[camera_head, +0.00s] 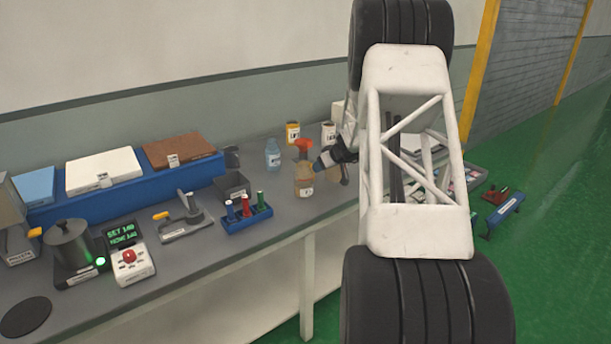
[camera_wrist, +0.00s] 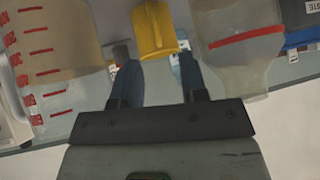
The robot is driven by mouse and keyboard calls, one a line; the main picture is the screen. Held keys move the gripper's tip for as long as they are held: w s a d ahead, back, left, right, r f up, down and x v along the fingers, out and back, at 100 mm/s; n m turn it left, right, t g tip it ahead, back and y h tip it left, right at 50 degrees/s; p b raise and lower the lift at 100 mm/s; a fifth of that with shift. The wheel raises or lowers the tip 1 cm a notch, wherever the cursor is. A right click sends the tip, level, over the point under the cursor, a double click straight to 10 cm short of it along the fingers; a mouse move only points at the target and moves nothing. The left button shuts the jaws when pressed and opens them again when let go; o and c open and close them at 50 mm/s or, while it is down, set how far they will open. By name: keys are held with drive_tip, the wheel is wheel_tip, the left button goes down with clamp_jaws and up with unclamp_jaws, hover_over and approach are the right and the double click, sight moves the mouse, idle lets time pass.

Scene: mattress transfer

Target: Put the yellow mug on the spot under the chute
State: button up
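The yellow mug (camera_wrist: 155,30) shows in the wrist view, ahead of my gripper (camera_wrist: 160,68) and roughly centred between its two blue-grey fingers. The fingers are spread apart with nothing held between them. I cannot tell whether they touch the mug. In the head view my gripper (camera_head: 322,163) is low over the far part of the bench, beside a tan bottle. I cannot make out the mug there. The chute and the spot under it are not identifiable in either view.
A measuring jug (camera_wrist: 50,65) stands close on the left of my fingers and a clear bottle with a red band (camera_wrist: 240,50) close on the right. The bench also holds the tan bottle (camera_head: 304,182), a blue bottle (camera_head: 273,155) and a blue vial rack (camera_head: 247,220).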

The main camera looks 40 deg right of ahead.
drive_tip(key=shift+x, duration=2.4)
drive_tip(key=shift+f, duration=0.1)
drive_tip(key=shift+s, duration=0.1)
clamp_jaws()
